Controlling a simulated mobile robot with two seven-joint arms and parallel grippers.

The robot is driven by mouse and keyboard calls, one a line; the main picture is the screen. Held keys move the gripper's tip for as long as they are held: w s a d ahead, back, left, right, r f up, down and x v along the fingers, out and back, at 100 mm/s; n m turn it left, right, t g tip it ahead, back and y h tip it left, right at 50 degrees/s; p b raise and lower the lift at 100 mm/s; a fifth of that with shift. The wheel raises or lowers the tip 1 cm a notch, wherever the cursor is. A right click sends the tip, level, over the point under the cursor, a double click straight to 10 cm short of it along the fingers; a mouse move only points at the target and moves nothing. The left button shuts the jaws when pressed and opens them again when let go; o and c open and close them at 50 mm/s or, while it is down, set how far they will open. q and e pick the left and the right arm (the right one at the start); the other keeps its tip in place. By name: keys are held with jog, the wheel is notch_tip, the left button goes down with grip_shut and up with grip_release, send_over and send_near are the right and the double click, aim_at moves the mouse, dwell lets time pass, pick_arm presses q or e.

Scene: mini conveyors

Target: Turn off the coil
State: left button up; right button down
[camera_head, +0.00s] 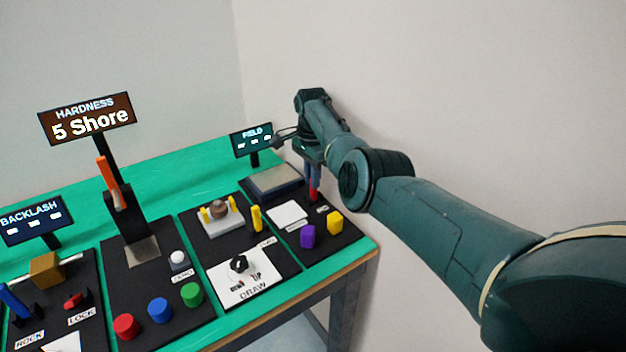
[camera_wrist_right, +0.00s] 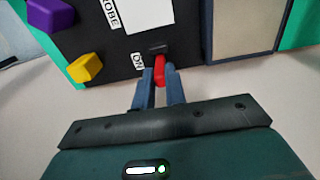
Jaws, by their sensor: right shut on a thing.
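A small red switch lever (camera_wrist_right: 160,68) stands on the black panel of the FIELD station, beside a small white label. In the wrist view, the two blue fingers of my right gripper (camera_wrist_right: 160,84) are closed around the lever. In the head view, my right gripper (camera_head: 314,180) points down at the panel's back right, with the red lever (camera_head: 313,196) at its fingertips. The FIELD display (camera_head: 252,140) stands behind the panel, its readout too small to read. My left gripper is not in view.
A grey plate (camera_head: 275,182) lies left of the lever. A purple block (camera_head: 308,237) and a yellow block (camera_head: 335,222) sit at the panel's front. The wall is close behind and right of my arm. Other stations with knobs and buttons fill the table leftward.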

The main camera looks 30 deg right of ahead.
jog(key=shift+f, duration=0.1)
dwell(0.3)
jog(key=c, duration=1.4)
grip_release()
jog(key=shift+c, duration=0.2)
notch_tip(320, 180, up, 13)
